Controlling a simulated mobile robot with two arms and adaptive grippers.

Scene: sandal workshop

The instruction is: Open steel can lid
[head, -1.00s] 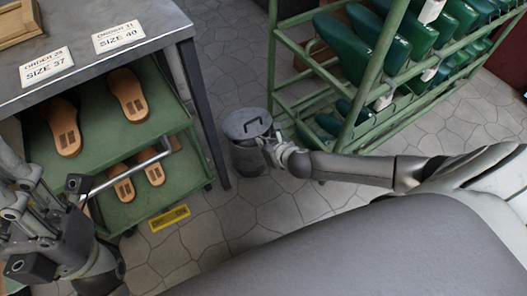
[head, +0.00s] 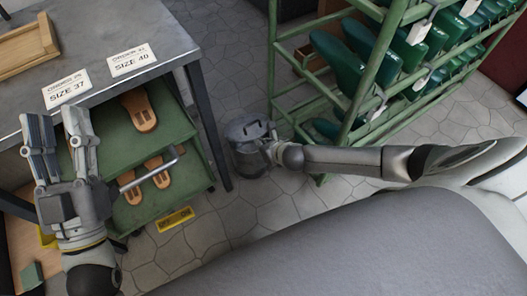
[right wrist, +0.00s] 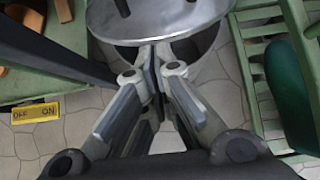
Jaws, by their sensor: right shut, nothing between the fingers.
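The steel can (head: 250,160) stands on the floor between the bench and the green rack. Its round grey lid (head: 240,132) is on top, with a dark bar handle. In the right wrist view the lid (right wrist: 160,16) fills the top, and a dark band shows between its near edge and the can wall (right wrist: 208,42). I cannot tell whether the lid is raised. My right gripper (right wrist: 153,55) is shut and empty, fingertips at the lid's near edge; touching is unclear. My left gripper (head: 56,113) is open and empty, pointing up in front of the bench, far from the can.
The grey bench (head: 165,47) bears size cards (head: 132,60) and a wooden tray (head: 28,48). A green cart (head: 180,128) with soles stands beneath. The green rack (head: 362,100) of shoe forms stands close right of the can. A yellow label (head: 175,219) is on the floor side.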

